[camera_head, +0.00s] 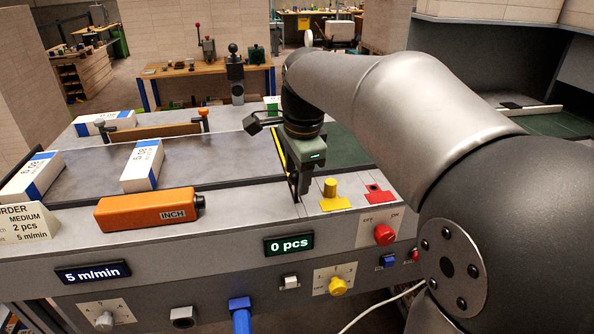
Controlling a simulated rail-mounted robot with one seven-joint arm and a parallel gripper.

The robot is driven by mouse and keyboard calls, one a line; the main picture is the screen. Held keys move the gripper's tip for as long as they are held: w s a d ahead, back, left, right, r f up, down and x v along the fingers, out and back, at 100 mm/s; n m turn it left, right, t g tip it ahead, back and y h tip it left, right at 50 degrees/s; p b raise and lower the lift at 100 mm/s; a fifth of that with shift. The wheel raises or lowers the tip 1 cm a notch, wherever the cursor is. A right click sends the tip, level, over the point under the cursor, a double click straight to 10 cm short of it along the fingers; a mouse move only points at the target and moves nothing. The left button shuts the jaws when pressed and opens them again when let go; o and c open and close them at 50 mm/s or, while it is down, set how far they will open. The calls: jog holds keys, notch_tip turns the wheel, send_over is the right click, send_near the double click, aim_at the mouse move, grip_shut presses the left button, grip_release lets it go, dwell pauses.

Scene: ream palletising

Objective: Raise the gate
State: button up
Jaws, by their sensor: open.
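A thin yellow-and-black bar (280,152), which looks like the gate, stands across the conveyor at the end of the grey belt. Its right part is hidden behind my gripper. My gripper (298,198) points down at the front edge of the conveyor, by the near end of this bar. It is open, seen nearly edge-on, with nothing visible between its fingers. I cannot tell whether the fingers touch the bar. A yellow knob (330,187) on a yellow plate and a red plate (375,193) sit just right of the gripper.
White-and-blue reams (143,165) lie on the grey belt (210,160) left of the bar. An orange INCH box (148,209) lies on the front ledge. The front panel has a red knob (384,234) and a "0 pcs" display (289,244). An orange-brown rail (155,131) stands farther back.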

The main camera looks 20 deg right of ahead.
grip_shut()
jog(key=shift+w+r+p, duration=0.1)
jog(key=shift+r+p, duration=1)
jog(key=shift+r, duration=0.55)
grip_release()
jog(key=s+r, duration=0.1)
jog(key=r, duration=0.7)
jog(key=s+r, duration=0.2)
jog(key=r, duration=0.7)
jog(key=shift+s+d+p, duration=0.25)
jog(key=shift+p, duration=0.15)
jog(key=shift+f, duration=0.1)
